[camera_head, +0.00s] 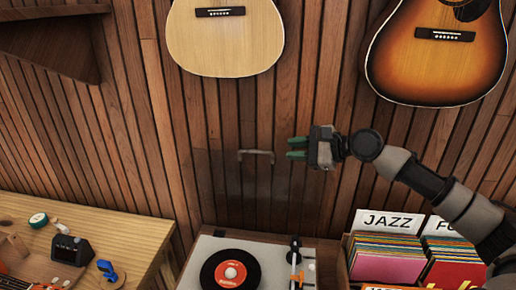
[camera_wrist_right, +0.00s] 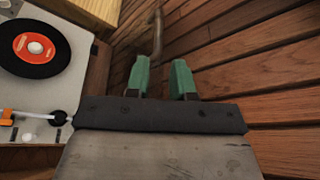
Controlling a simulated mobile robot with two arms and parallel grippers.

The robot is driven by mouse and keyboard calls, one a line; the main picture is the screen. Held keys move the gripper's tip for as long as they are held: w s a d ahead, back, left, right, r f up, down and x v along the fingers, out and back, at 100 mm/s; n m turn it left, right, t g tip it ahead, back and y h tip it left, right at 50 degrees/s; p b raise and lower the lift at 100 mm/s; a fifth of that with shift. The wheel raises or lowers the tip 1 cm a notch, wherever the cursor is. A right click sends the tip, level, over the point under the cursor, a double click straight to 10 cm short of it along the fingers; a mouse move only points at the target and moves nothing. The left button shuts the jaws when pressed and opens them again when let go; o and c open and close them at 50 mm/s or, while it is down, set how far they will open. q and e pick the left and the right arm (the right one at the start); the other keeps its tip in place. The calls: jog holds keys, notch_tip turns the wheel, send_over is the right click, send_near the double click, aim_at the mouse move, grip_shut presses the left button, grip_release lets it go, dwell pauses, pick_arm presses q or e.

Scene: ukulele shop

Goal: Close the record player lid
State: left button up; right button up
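The record player (camera_head: 212,249) stands low in the middle of the head view, with a black record with a red label (camera_head: 231,274) on its platter. Its clear lid (camera_head: 225,185) is raised upright behind it, against the wood wall. A grey bar handle (camera_head: 257,153) is on the lid's upper part. My right gripper (camera_head: 297,148) is just right of the handle, its green fingers pointing left at it with a gap between them. In the wrist view the handle (camera_wrist_right: 158,35) lies ahead of the fingers (camera_wrist_right: 160,78), apparently not between them. My left gripper is out of view.
A crate of records with a JAZZ card (camera_head: 389,221) stands right of the player. A wooden bench (camera_head: 120,236) with small items is at left. Two guitars (camera_head: 226,45) hang on the wall above. The air above the turntable is clear.

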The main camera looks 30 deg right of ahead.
aim_at(260, 151)
jog(key=p+x, duration=0.3)
jog(key=x, duration=0.6)
jog(key=shift+r+p, duration=0.2)
jog(key=shift+p, duration=0.15)
jog(key=shift+w+a+f, duration=0.3)
jog(key=shift+w+a, duration=0.1)
grip_shut()
